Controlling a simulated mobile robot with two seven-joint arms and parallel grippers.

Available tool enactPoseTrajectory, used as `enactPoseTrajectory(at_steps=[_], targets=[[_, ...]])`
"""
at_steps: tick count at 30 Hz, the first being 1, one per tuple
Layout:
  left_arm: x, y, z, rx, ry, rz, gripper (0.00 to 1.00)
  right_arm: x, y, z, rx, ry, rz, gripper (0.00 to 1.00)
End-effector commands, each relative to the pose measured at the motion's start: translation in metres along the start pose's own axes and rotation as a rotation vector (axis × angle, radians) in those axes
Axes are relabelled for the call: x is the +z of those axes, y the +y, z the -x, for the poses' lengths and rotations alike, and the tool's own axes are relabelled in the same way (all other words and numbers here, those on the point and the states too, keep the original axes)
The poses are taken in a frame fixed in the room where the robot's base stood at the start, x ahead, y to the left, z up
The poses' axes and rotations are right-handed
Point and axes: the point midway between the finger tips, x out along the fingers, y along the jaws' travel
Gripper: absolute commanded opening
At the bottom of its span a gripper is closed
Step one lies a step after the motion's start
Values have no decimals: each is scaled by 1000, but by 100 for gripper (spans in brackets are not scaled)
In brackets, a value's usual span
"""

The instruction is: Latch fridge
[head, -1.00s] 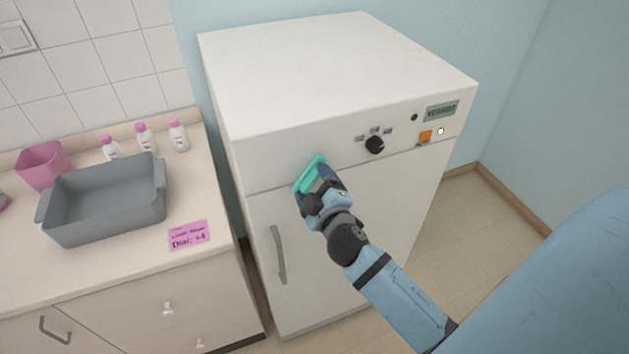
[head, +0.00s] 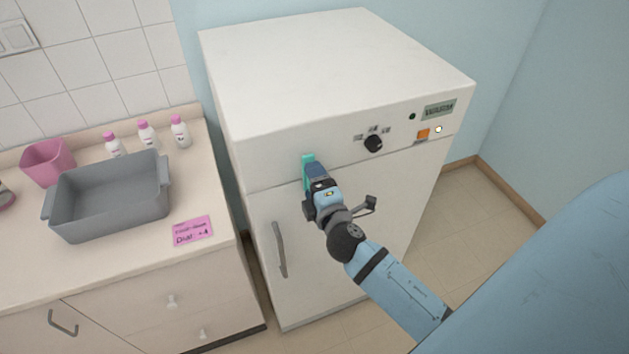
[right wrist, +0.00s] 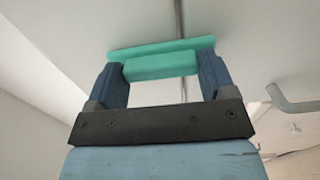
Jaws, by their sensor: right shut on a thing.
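The white fridge (head: 330,85) stands against the blue wall, its door (head: 330,275) looking closed under the control panel. A green latch (head: 308,164) sits on the front near the panel's lower edge, close to upright in the head view. My right gripper (head: 312,180) is shut on the latch and hides its lower part. In the right wrist view, the green latch (right wrist: 160,65) lies between the two dark blue fingers and crosses the seam between panel and door. My left gripper is not in view.
A door handle (head: 280,250) is below left of my right gripper. A black dial (head: 373,144) and an orange switch (head: 423,134) are on the panel. The counter (head: 130,255) at left holds a grey tub (head: 110,215), a pink container (head: 48,163), bottles and a pink note (head: 193,231).

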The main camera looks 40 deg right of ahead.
Motion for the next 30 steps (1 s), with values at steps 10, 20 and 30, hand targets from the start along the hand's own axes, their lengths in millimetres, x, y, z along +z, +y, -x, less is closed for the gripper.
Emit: enactPoseTrajectory(at_steps=[10,20,30], targets=[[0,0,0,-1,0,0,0,0,0,0,1,1,16,53],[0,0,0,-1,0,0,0,0,0,0,0,0,15,100],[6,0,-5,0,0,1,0,0,-4,21,-2,0,13,100]])
